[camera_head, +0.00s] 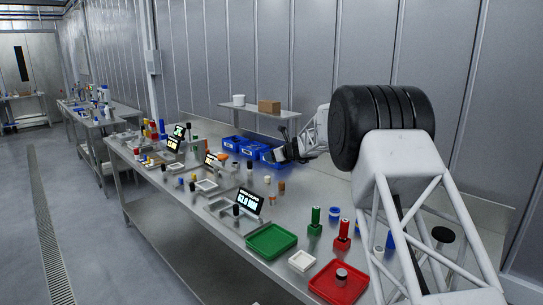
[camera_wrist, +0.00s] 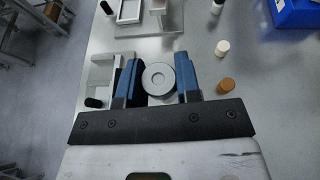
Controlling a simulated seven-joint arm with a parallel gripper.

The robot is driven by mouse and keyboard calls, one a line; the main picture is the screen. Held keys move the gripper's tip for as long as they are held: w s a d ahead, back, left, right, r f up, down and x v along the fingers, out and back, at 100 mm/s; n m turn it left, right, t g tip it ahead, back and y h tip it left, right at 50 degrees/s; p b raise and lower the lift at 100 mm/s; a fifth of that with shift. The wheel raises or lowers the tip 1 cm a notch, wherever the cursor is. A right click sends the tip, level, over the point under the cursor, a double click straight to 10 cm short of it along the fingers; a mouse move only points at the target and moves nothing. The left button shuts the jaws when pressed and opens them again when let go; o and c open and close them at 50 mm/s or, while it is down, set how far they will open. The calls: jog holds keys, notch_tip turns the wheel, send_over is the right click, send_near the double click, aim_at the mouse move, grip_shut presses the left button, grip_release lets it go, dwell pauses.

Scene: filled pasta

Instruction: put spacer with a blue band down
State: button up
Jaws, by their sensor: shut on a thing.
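The spacer (camera_wrist: 158,78) shows in the wrist view as a pale grey ring seen end-on, with a small round hole in its middle. My gripper (camera_wrist: 158,84) is shut on it, with one blue-padded finger on each side. Its blue band is not visible from this angle.
The steel bench (camera_head: 330,180) holds blue bins (camera_head: 245,148), a green tray (camera_head: 271,242) and a red tray (camera_head: 339,282). In the wrist view, a grey fixture (camera_wrist: 100,72) lies left of the spacer, and a white cylinder (camera_wrist: 222,47) and brown cylinder (camera_wrist: 227,85) stand right.

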jog(key=s+d+f+m+t+h, duration=0.2)
jog(key=s+d+m+h, duration=0.3)
jog(key=s+d, duration=0.4)
jog(key=s+d+f+m+t+h, duration=0.2)
jog(key=s+d+m+h, duration=0.3)
jog(key=s+d, duration=0.4)
jog(key=shift+s+t+h, duration=0.3)
jog(key=shift+s+t, duration=0.4)
jog(key=shift+s, duration=1.9)
jog(key=shift+r, duration=0.1)
